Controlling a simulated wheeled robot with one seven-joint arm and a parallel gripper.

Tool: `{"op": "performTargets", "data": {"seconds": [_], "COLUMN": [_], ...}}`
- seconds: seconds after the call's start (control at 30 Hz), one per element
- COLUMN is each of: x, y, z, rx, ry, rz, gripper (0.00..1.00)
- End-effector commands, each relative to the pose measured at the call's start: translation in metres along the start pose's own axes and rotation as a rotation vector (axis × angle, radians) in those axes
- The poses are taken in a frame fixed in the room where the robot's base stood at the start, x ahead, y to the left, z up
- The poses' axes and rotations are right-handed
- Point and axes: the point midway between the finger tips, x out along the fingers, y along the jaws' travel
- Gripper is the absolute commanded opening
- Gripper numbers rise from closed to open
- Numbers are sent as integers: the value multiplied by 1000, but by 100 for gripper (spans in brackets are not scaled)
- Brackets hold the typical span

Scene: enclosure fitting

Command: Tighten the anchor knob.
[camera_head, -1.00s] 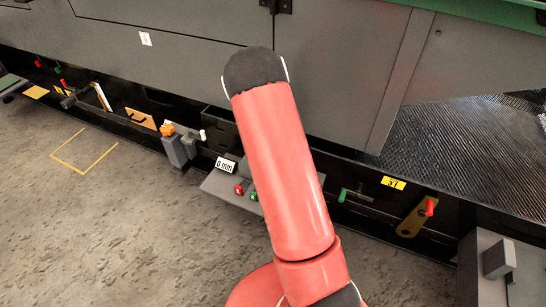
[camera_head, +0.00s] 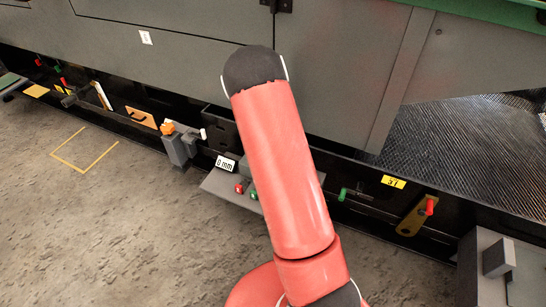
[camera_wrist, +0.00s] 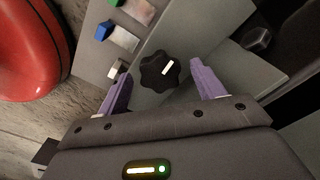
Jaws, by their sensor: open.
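In the wrist view a black lobed knob (camera_wrist: 160,70) with a white mark sits on a grey panel. My gripper (camera_wrist: 160,77) is open, its purple fingers on either side of this knob. A gap shows on each side. No lettering shows on the knob, so I cannot tell from a label that it is the anchor knob. In the head view my red arm hides my gripper and this knob. An orange knob (camera_head: 167,128) tops a grey block left of my arm.
Beside the black knob are blue (camera_wrist: 118,3), green (camera_wrist: 104,30) and pale (camera_wrist: 117,69) pieces. A dark knob (camera_wrist: 257,40) is at the right. A "0 mm" readout (camera_head: 225,164) stands above a grey shelf (camera_head: 222,190). Floor at the front left is clear.

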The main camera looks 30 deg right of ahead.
Motion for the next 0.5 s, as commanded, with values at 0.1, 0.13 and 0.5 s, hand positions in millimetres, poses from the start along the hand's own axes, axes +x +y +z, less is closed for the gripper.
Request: {"op": "performTargets", "data": {"seconds": [0.1, 0.13, 0.5], "x": [-8, -11, -69], "y": [0, -1, -1], "z": [0, 0, 0], "rx": [-1, -1, -1], "ry": [0, 1, 1], "rz": [-2, -2, -2], "gripper": [68, 68, 68]}}
